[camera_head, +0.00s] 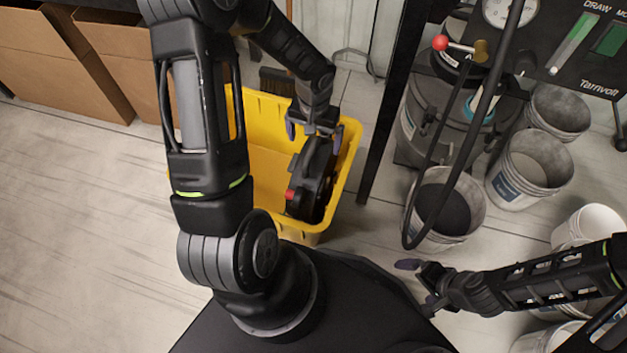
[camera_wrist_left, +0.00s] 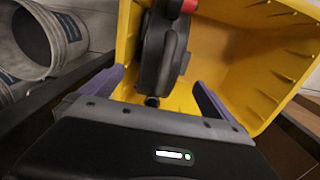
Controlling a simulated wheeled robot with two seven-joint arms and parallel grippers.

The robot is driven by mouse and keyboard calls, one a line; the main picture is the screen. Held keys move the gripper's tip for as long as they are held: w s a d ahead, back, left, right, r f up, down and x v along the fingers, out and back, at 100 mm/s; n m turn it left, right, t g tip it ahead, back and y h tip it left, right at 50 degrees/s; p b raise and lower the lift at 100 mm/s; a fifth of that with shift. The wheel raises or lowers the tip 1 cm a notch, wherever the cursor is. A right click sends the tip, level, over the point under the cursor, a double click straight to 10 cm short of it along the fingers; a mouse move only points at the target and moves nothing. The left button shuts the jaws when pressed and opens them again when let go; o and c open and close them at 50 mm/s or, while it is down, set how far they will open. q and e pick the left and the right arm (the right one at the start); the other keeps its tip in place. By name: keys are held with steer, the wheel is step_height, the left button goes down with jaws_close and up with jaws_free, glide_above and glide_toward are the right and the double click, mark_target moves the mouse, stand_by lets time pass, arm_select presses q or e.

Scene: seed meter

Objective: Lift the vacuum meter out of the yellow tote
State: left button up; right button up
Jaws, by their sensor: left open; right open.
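The vacuum meter (camera_head: 312,180) is a dark round-bodied unit with a red part, standing on edge inside the yellow tote (camera_head: 346,168), toward its right side. My left gripper (camera_head: 313,128) is above the top of the meter, at the tote's far right part. In the left wrist view the open purple fingers (camera_wrist_left: 160,88) sit on either side of the lower end of the meter (camera_wrist_left: 160,50); I cannot tell whether they touch it. My right gripper (camera_head: 418,283) is open and empty at the lower right, away from the tote.
Cardboard boxes (camera_head: 120,75) stand at the upper left. A dark post (camera_head: 390,105) rises just right of the tote. Several buckets, one of them dark inside (camera_head: 470,215), and a black hose (camera_head: 437,170) fill the right side. The floor at left (camera_head: 80,220) is clear.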

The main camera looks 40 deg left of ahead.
mark_target(312, 169)
arm_select(q)
steer(key=shift+f+b, duration=0.45)
steer(key=shift+f, duration=0.9)
step_height(312, 169, down, 5)
steer(key=shift+s+a+f+b, duration=0.1)
steer(key=shift+b, duration=1.1)
steer(key=c, duration=2.1)
steer(key=shift+c, duration=0.2)
